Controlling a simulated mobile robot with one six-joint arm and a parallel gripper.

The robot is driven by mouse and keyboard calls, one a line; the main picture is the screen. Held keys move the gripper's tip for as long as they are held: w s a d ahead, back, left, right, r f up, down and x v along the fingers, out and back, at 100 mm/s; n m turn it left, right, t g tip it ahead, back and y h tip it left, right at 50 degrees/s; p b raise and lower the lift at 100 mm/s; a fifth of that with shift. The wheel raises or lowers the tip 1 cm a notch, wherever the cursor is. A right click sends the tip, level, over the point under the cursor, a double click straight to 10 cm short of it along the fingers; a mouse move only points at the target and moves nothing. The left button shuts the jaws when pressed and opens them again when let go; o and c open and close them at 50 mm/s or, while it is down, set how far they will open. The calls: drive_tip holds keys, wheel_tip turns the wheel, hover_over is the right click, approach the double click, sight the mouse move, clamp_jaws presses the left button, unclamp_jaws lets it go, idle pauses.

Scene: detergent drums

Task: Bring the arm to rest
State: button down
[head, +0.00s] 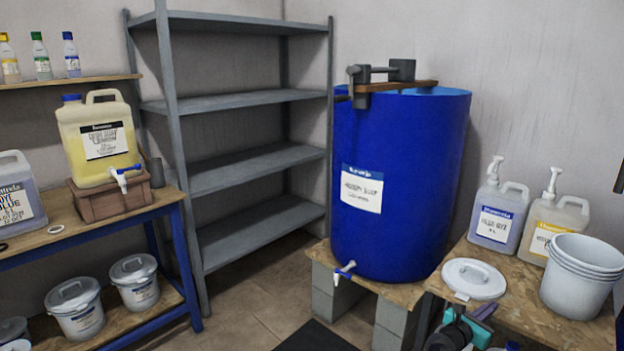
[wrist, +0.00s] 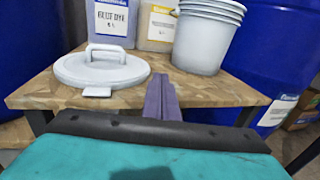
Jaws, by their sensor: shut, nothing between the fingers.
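My gripper (wrist: 161,88) shows in the wrist view as two purple fingers pressed together, shut and empty. They point over the front of the right wooden bench (wrist: 210,91), to the right of a white lid (wrist: 103,68) lying there. In the head view, my dark and teal arm end shows low at the right, at the bench's front edge, partly cut off by the frame.
Nested white buckets (head: 580,277) and two pump jugs (head: 498,212) stand on the right bench. A blue drum (head: 400,240) with a tap sits on a board on blocks. Grey shelves (head: 245,103) are empty.

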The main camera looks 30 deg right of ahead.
drive_tip(key=w+a+f+n+t+y+p, duration=0.3)
drive_tip(key=w+a+n+t, duration=0.15)
drive_tip(key=w+a, duration=0.7)
drive_tip(key=w+a+f+n+t+y+p, duration=0.35)
drive_tip(key=w+a+n, duration=0.25)
drive_tip(key=w+a, duration=0.55)
drive_tip(key=w+a+f+n+y+p, duration=0.1)
drive_tip(key=a+f+n+y, duration=0.25)
drive_tip(key=a, duration=0.55)
drive_tip(key=a+f+n+y+p, duration=0.2)
drive_tip(key=a+f+n, duration=0.25)
drive_tip(key=a, duration=0.45)
drive_tip(key=w+a+f+n+y+p, duration=0.1)
drive_tip(key=a+f+n+y, duration=0.3)
drive_tip(key=a, duration=0.5)
drive_tip(key=s+a+f+n+g+y+p, duration=0.1)
drive_tip(key=s+a+f+n+g+y, duration=0.15)
drive_tip(key=s+a+f+n, duration=0.4)
drive_tip(key=s+a+f+n+g+y+p, duration=0.1)
drive_tip(key=s+a+f+n+g+p, duration=0.2)
drive_tip(key=s+a+n, duration=0.6)
drive_tip(key=s+d+n+g+h, duration=0.2)
drive_tip(key=s+n+g, duration=0.8)
drive_tip(key=s+n, duration=0.4)
drive_tip(key=s+b, duration=0.1)
drive_tip(key=s, duration=0.4)
drive_tip(key=shift+s+d, duration=0.15)
drive_tip(key=shift+s, duration=0.25)
